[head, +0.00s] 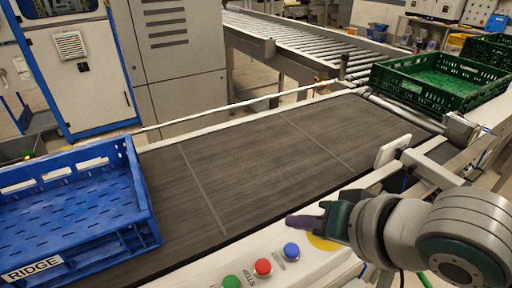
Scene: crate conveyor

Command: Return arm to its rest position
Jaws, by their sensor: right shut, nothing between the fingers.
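My right gripper (305,221) comes in from the right at the front edge of the conveyor. It is shut and empty, its dark fingertips pointing left above the button panel. A blue button (291,250) lies just below and left of the fingertips; I see a gap in the picture but cannot tell the height between them. A red button (263,267) and a green button (231,282) sit further left on the same panel. My left gripper is not in view.
A blue crate (140,190) labelled RIDGE stands on the left of the dark conveyor belt (250,165). A green crate (420,95) stands at the far right end. The belt between them is clear. Grey cabinets (180,50) stand behind it.

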